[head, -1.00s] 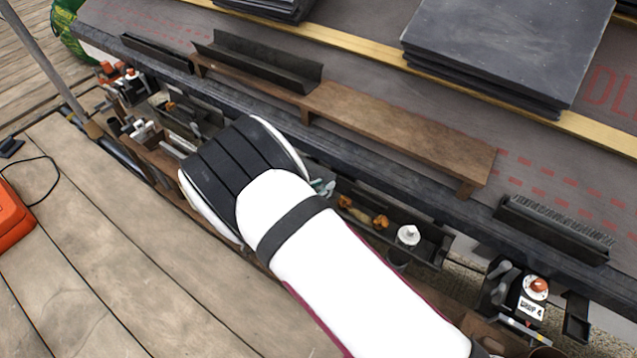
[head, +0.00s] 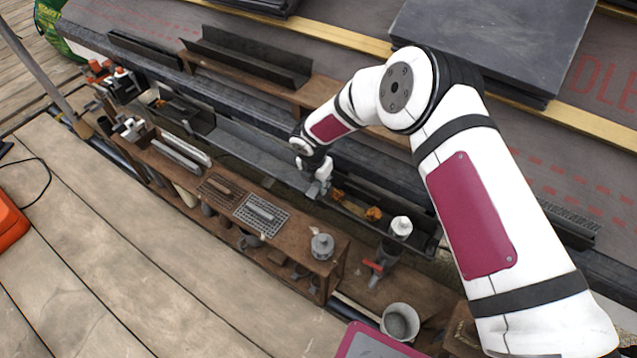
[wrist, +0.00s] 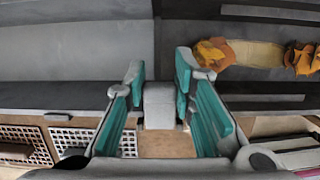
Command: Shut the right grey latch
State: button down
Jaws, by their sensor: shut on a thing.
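My gripper (head: 318,188) is at the front edge of the long grey trough, left of the orange-brown items. In the wrist view its two teal fingers (wrist: 158,90) stand on either side of a light grey block, which looks like the right grey latch (wrist: 159,106). The fingers are closed on it. The latch sits at the trough's dark front rim (wrist: 50,98). Its lower part and exact angle are hard to tell. In the head view the latch is small and partly hidden by my gripper.
Orange-brown gloves or rags (wrist: 215,52) lie in the trough right of my gripper. A brown wooden bench (head: 285,235) with grid plates (head: 262,214) and a grey pot (head: 322,246) stands in front. Slates (head: 490,40) are stacked behind.

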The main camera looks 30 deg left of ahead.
jog(key=shift+f+g+b, duration=0.55)
jog(key=shift+g+b, duration=0.55)
jog(key=shift+b, duration=0.1)
jog(key=c, duration=1.3)
grip_release()
jog(key=shift+r, duration=0.1)
